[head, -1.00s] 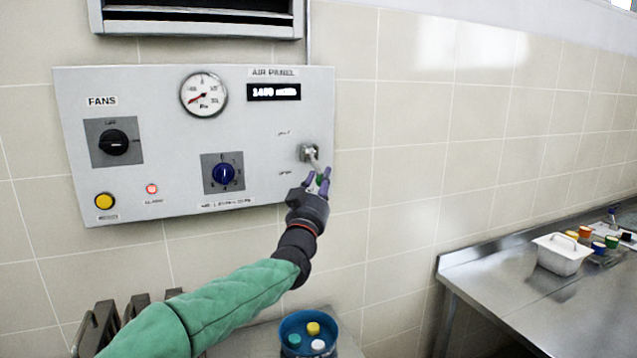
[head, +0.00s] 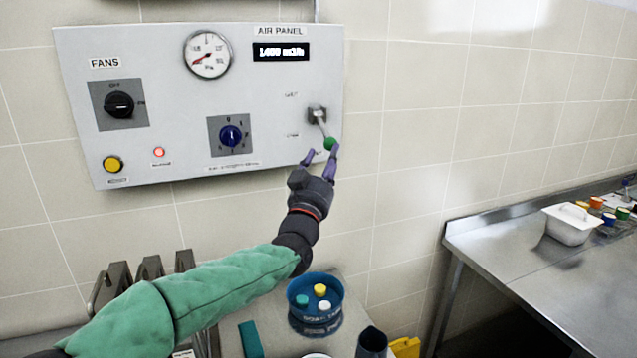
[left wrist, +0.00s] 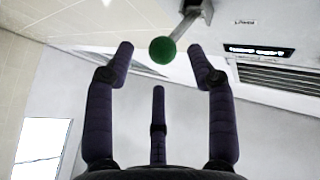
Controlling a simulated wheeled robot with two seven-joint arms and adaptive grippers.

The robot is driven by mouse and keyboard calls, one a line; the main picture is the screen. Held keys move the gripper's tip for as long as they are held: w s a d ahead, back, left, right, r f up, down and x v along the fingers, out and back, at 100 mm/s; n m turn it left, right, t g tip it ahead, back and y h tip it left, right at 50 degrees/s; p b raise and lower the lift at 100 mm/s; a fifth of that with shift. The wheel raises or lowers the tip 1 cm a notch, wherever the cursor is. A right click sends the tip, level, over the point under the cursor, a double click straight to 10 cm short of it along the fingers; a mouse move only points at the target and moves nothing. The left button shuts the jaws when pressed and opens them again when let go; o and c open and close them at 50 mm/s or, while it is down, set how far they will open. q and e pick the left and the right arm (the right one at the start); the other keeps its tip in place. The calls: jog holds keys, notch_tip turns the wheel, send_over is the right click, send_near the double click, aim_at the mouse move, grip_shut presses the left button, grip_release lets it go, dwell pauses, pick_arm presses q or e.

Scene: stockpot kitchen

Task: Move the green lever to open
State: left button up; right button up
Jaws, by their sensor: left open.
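The green lever has a round green knob (head: 329,144) on a grey metal stem, mounted on a bracket (head: 317,114) at the right side of the air panel (head: 190,105). The stem points down and slightly right, toward the lower of two small labels, which is blurred. My left gripper (head: 321,156) is open just below the knob. In the left wrist view the green knob (left wrist: 162,50) sits between the spread fingertips, apart from them or nearly so. My right gripper is not in view.
The panel also carries a fans switch (head: 119,105), a gauge (head: 208,54), a blue dial (head: 231,136) and a yellow button (head: 113,164). Below stands a blue container (head: 316,310) with coloured caps. A steel counter (head: 560,270) with a white tub (head: 572,224) is at right.

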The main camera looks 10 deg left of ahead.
pick_arm(q)
jog(key=v, duration=0.6)
jog(key=shift+s+f, duration=0.2)
jog(key=shift+s, duration=0.05)
